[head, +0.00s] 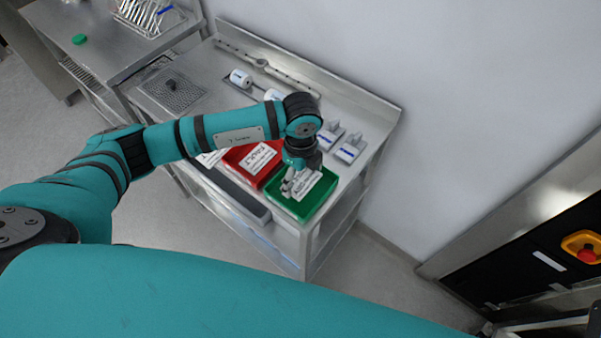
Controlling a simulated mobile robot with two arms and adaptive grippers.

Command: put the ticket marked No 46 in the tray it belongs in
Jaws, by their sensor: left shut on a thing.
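My left gripper (289,189) is low over the green tray (299,216) at the front right of the steel table. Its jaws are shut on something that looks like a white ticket. A white card with dark print (309,184) shows right beside the fingers, over the tray. I cannot read a number on it or tell whether it touches the tray floor. The red tray (272,174) is just left of the green one and holds a white card reading FAULT (257,158). Another white paper (209,158) lies left of the red tray, partly hidden by my arm. My right gripper is out of view.
Two grey blocks with blue marks (350,148) stand behind the green tray. White cylinders (241,78), a perforated plate (174,90) and a wall rail lie further back. A rack (150,14) and a green item (79,39) are on the far-left counter.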

